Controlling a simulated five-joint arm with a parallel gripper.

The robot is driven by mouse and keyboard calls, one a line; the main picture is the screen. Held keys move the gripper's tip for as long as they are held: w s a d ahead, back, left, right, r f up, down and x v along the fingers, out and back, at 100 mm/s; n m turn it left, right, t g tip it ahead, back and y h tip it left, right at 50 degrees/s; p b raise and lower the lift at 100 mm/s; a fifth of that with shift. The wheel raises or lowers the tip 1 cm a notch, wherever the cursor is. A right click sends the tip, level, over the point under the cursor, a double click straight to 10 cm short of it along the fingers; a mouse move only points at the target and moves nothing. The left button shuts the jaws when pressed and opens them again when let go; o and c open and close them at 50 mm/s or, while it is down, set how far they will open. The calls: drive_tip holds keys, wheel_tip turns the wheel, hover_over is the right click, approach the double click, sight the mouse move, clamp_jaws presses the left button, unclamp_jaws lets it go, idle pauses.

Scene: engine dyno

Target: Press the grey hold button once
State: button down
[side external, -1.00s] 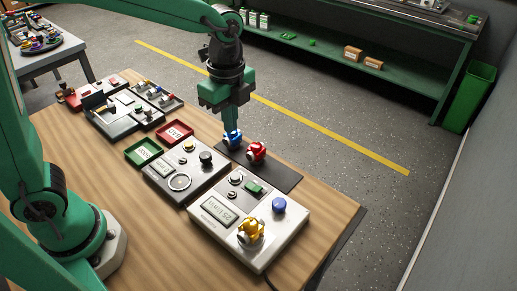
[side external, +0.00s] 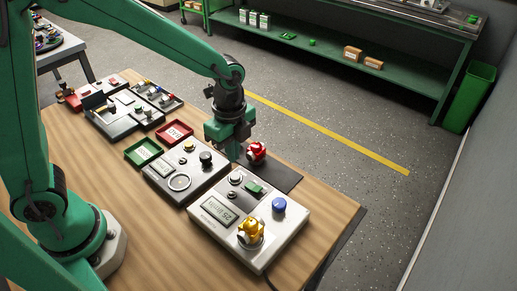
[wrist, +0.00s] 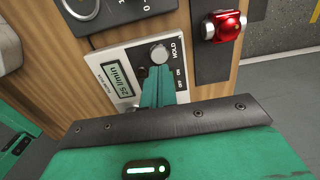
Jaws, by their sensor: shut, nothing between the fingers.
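The grey hold button (side external: 235,178) is a small round cap at the far corner of the light grey flow panel (side external: 290,228). In the wrist view the hold button (wrist: 159,54) stands beside the word HOLD, just past my fingertips. My gripper (side external: 234,157) is shut and empty, pointing down close above the panel's far end. In the wrist view my gripper (wrist: 158,70) reaches over the panel near the OFF/ON marks. I cannot tell whether the fingertips touch the button. The display (wrist: 122,77) reads 25 l/min.
A red valve (side external: 256,152) stands on a dark mat behind. A second panel (side external: 172,183) with a black knob lies left. Bare wood (side external: 130,210) is free in front.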

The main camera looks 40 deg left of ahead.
sight(234, 175)
drive_tip(key=shift+f, duration=2.55)
drive_tip(key=shift+f, duration=0.65)
drive_tip(key=shift+s+f, duration=0.15)
drive_tip(key=shift+f, duration=0.35)
drive_tip(key=shift+r, duration=0.1)
wheel_tip(234, 175, up, 14)
drive_tip(key=shift+w+r, duration=0.25)
drive_tip(key=shift+w, duration=0.15)
